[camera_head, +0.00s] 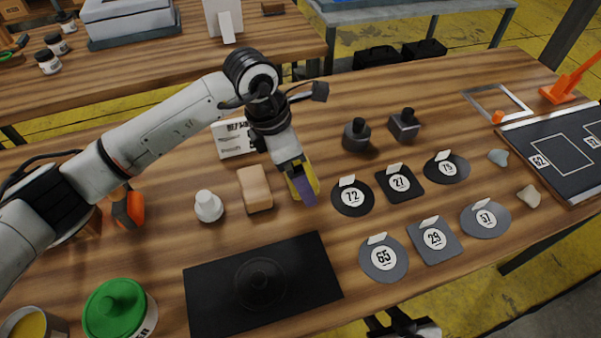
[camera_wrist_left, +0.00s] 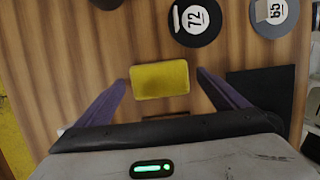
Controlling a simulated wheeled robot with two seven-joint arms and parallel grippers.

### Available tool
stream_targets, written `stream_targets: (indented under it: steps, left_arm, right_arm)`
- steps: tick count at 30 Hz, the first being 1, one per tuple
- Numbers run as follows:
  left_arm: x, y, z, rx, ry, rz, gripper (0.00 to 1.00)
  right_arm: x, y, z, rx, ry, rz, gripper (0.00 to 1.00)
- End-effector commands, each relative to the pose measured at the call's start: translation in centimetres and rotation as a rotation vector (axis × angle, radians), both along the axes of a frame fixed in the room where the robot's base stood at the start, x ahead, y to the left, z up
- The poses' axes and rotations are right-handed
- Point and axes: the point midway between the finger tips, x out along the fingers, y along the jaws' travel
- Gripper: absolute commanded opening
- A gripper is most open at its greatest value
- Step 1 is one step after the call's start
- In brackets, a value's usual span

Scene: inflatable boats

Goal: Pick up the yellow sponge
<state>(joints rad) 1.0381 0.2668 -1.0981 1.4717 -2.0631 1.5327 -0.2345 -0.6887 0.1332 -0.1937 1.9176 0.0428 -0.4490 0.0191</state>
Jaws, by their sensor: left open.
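The yellow sponge (camera_wrist_left: 160,80) lies on the wooden table in the left wrist view, between and just beyond my left gripper's two purple fingers. My left gripper (camera_head: 304,190) is open and points down over the table. In the head view its fingers hide most of the sponge, and only yellow edges (camera_head: 316,183) show beside them. I cannot tell whether the fingers touch it. A dark and grey part at the bottom edge of the head view looks like my right gripper (camera_head: 402,324); its jaws cannot be made out.
A tan block (camera_head: 255,189) and a white knob-shaped piece (camera_head: 208,206) stand left of the gripper. Numbered dark discs and squares, such as 72 (camera_head: 352,197), lie to the right. A black mat (camera_head: 210,300) with a round dark piece lies in front. A green-lidded jar (camera_head: 115,305) stands front left.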

Motion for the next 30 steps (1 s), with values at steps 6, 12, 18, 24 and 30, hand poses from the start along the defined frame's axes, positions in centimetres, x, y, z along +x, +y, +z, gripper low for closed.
stream_targets:
  steps: [6,12,18,24,30]
  left_arm:
    - [0.0,-0.1,-0.7,0.001,0.0,0.0,0.92]
    - [0.0,-0.1,-0.6,0.0,0.0,0.0,0.74]
    - [0.0,-0.1,-0.6,0.0,0.0,0.0,0.48]
    - [0.1,-0.1,-0.4,0.0,-0.001,0.0,0.48]
    - [0.2,-0.1,2.1,0.0,-0.006,-0.002,0.48]
  right_arm:
    - [0.1,-0.1,0.0,-0.001,-0.001,-0.002,0.31]
    - [0.2,-0.1,0.1,0.0,-0.004,-0.002,0.31]
    - [0.3,0.0,0.3,0.001,-0.009,-0.001,0.31]
    - [0.4,0.0,0.3,0.001,-0.011,-0.001,0.31]
    - [0.4,0.1,0.1,0.002,-0.011,0.001,0.31]
